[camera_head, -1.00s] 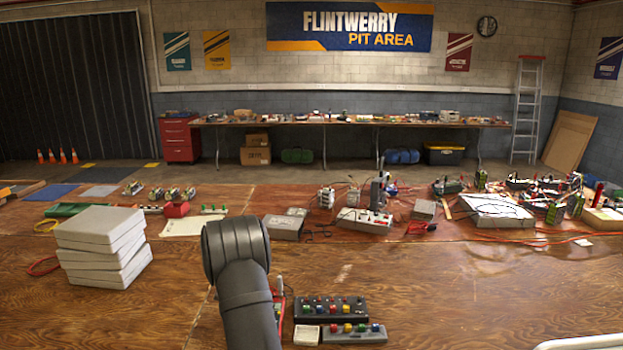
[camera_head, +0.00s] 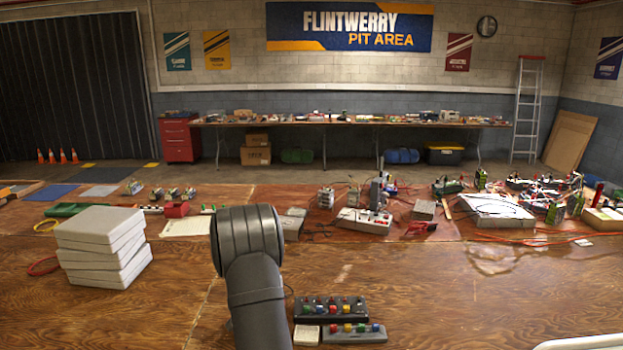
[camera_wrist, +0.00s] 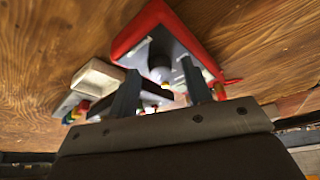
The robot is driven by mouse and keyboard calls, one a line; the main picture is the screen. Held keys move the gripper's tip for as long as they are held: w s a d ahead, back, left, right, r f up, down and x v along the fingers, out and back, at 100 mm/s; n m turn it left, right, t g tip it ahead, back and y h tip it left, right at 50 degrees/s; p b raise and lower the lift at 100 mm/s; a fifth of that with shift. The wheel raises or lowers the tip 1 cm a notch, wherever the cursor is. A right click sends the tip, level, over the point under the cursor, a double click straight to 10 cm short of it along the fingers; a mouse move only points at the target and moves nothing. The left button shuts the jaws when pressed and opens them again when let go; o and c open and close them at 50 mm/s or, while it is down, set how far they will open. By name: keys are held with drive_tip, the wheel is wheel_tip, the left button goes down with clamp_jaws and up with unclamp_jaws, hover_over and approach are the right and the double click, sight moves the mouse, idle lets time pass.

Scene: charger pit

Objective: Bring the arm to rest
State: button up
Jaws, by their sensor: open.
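My gripper (camera_wrist: 160,80) shows in the wrist view with its two dark fingers apart. I see nothing held between them. Beyond the fingers is a red-edged device (camera_wrist: 143,29) with a grey face and a pale round part. I cannot tell how far the fingers are from it. In the head view my dark arm (camera_head: 250,270) rises in the front middle of the bench, and my gripper is hidden there.
Two button panels (camera_head: 330,308) and a small white box (camera_head: 306,335) lie just right of my arm. A stack of pale slabs (camera_head: 98,250) stands at the left. Power strips and wired boxes (camera_head: 364,220) line the back. The bench's front right is mostly clear.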

drive_tip(key=shift+d+n+t+y, duration=0.2)
drive_tip(key=shift+n+y, duration=0.3)
drive_tip(key=shift+n, duration=0.9)
drive_tip(key=shift+d+n+t+y, duration=0.15)
drive_tip(key=shift+n+y, duration=0.35)
drive_tip(key=shift+n, duration=0.9)
drive_tip(key=shift+n, duration=0.5)
